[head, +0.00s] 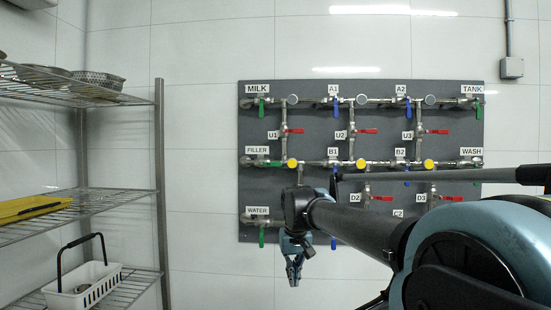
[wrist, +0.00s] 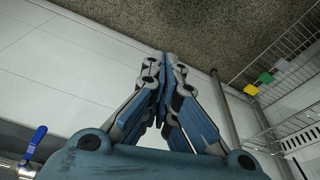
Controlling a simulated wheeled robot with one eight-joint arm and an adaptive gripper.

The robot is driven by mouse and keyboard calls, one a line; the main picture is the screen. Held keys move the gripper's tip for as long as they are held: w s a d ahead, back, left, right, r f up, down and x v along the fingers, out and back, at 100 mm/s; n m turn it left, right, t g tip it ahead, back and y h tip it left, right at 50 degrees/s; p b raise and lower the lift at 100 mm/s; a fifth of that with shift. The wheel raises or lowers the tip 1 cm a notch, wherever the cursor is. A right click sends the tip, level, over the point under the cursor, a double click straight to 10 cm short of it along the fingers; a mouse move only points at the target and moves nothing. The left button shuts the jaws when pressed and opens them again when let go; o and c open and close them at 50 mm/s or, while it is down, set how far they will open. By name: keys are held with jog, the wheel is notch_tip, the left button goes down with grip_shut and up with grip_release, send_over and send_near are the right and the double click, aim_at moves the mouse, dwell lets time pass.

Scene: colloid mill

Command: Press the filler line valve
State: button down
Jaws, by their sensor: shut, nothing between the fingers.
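The filler line valve (head: 274,163) has a green handle lying level along the pipe, just right of the FILLER label (head: 256,151) on the dark valve panel (head: 310,118). My gripper (head: 294,280) hangs in front of the panel's lower edge, below and slightly right of that valve, apart from it, fingers pointing down. In the wrist view my gripper (wrist: 167,60) has its fingertips together with nothing between them. The wrist view does not show the filler valve. A blue valve handle (wrist: 35,140) shows there at the lower left.
Other green, blue and red handles fill the panel, with WATER's green handle (head: 261,236) close left of my gripper. My arm hides part of the lower right panel. A wire shelf (head: 90,200) with a white basket (head: 83,290) stands at left. Bare wall lies between.

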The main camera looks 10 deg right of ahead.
jog(key=w+r+m, duration=0.1)
jog(key=w+r, duration=0.8)
jog(key=r, duration=0.7)
jog(key=w+r+m, duration=0.1)
jog(key=w+r, duration=0.9)
jog(key=r, duration=0.6)
jog(key=w+r, duration=1)
jog(key=r, duration=0.6)
jog(key=shift+a+r+m+t+h, duration=0.3)
jog(key=shift+a+r+m+h, duration=0.1)
jog(key=shift+a, duration=0.05)
jog(key=shift+w, duration=0.1)
jog(key=s+x, duration=0.1)
jog(key=x, duration=1.3)
jog(key=shift+f, duration=0.1)
jog(key=shift+s+d+f, duration=0.1)
jog(key=shift+d+f, duration=0.1)
jog(key=shift+f, duration=0.2)
jog(key=v, duration=1.1)
jog(key=shift+r, duration=0.4)
